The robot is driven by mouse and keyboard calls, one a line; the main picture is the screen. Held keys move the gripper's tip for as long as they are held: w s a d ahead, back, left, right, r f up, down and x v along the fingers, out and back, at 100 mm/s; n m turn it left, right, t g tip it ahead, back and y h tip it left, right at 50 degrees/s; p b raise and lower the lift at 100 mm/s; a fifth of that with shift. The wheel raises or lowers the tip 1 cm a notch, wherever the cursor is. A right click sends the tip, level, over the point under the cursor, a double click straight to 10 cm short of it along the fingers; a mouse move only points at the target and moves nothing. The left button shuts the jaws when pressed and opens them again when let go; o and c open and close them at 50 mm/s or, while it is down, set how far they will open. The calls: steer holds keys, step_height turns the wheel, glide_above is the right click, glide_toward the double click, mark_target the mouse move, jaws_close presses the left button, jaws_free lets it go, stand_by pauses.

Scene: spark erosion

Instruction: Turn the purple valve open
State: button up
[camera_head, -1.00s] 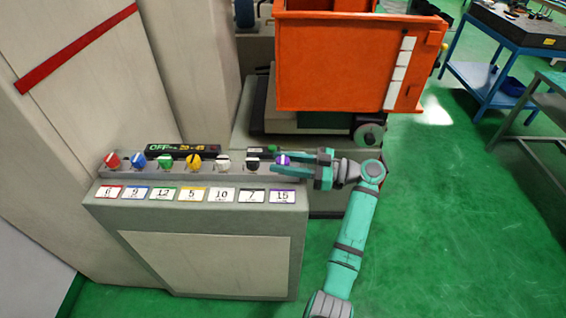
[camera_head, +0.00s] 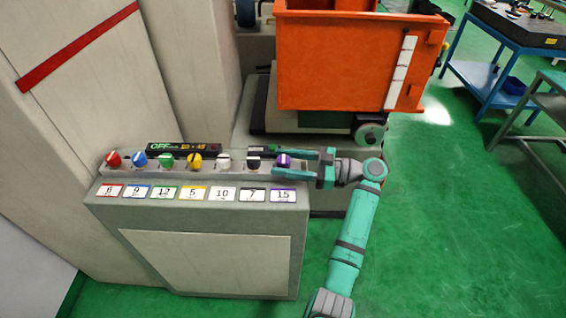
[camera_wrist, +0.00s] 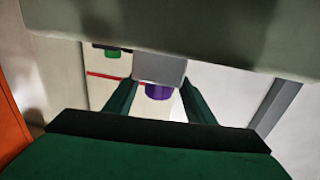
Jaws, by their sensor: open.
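The purple valve (camera_head: 284,160) is the rightmost of a row of coloured knobs on the grey panel. A white label reading 15 (camera_head: 284,195) is below it. My gripper (camera_head: 281,162) reaches in from the right with its teal fingers open, one on the far side of the valve and one on the near side. In the wrist view, the purple valve (camera_wrist: 158,92) shows between the two dark green fingers (camera_wrist: 159,84), partly covered by a grey block. I cannot tell whether either finger touches it.
Red (camera_head: 113,159), blue, green, yellow, white and black knobs (camera_head: 254,162) stand in a row to the left, the black one closest. A dark display reading OFF (camera_head: 183,148) is behind them. An orange bin (camera_head: 350,60) stands behind my arm.

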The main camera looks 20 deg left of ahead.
steer(key=w+d, duration=0.1)
steer(key=d, duration=0.9)
steer(key=shift+w+d, duration=0.15)
